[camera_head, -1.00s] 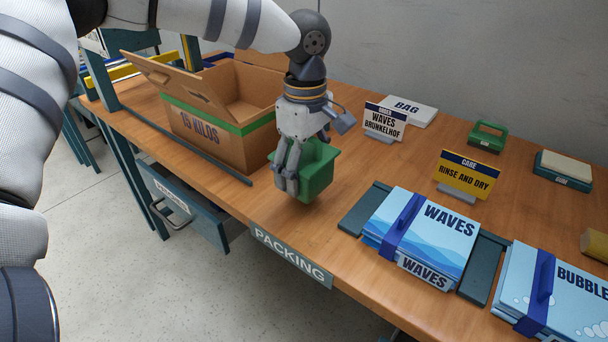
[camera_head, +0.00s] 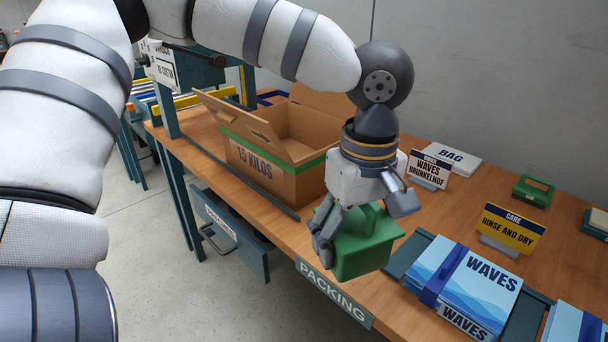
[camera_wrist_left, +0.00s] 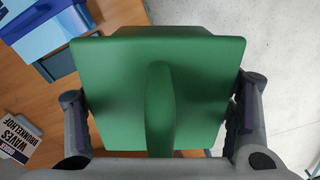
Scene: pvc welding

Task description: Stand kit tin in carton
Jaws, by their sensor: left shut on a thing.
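The green kit tin (camera_head: 362,246) is held in my left gripper (camera_head: 330,232), near the table's front edge and right of the carton. The gripper's fingers are shut on it, and it looks roughly upright. In the left wrist view the green tin (camera_wrist_left: 160,90) fills the middle, with a finger on either side. The open cardboard carton (camera_head: 264,167), marked 15 KILOS with a green band, stands left of the gripper with its flaps up. I see brown cardboard inside it; its floor is partly hidden. My right gripper is not in view.
A dark rail (camera_head: 240,182) runs along the table in front of the carton. Blue WAVES packs (camera_head: 466,284) lie on the right. An order sign (camera_head: 428,171), a yellow care sign (camera_head: 511,230) and a green item (camera_head: 533,190) stand behind. An open drawer (camera_head: 228,228) juts out below the table edge.

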